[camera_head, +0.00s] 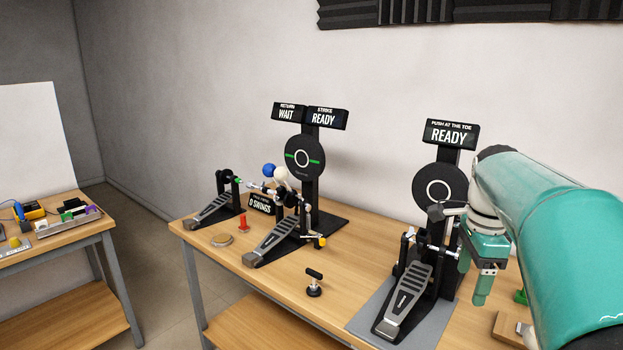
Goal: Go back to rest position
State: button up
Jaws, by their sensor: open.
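My gripper (477,268) is at the end of my teal arm on the right. It hangs just right of the near kick pedal and above the table, with its fingers pointing down. The fingers are open and nothing shows between them. The near pedal (402,300) stands on a grey mat (364,317) under a round black pad (440,190). The sign (451,134) above that pad reads "PUSH AT THE TOE READY". Whether my gripper touches the pedal's frame cannot be told.
A second table (70,234) with small items stands far left. Bare floor lies between the tables.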

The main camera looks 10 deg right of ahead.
jog(key=s+a+f+n+t, duration=0.1)
jog(key=s+a+f+n, duration=0.1)
jog(key=s+a+n, duration=0.2)
jog(key=s+a+f+n+t, duration=0.2)
jog(key=s+a+f+n, duration=0.1)
jog(key=a+n, duration=0.7)
jog(key=s+a+f+n+t, duration=0.2)
jog(key=s+a+f+n, duration=0.1)
jog(key=s+a+n, duration=0.2)
jog(key=a+n, duration=0.2)
jog(key=a, duration=0.1)
jog(key=shift+s+a+n, duration=0.2)
jog(key=shift+a+n, duration=0.1)
jog(key=shift+a, duration=0.05)
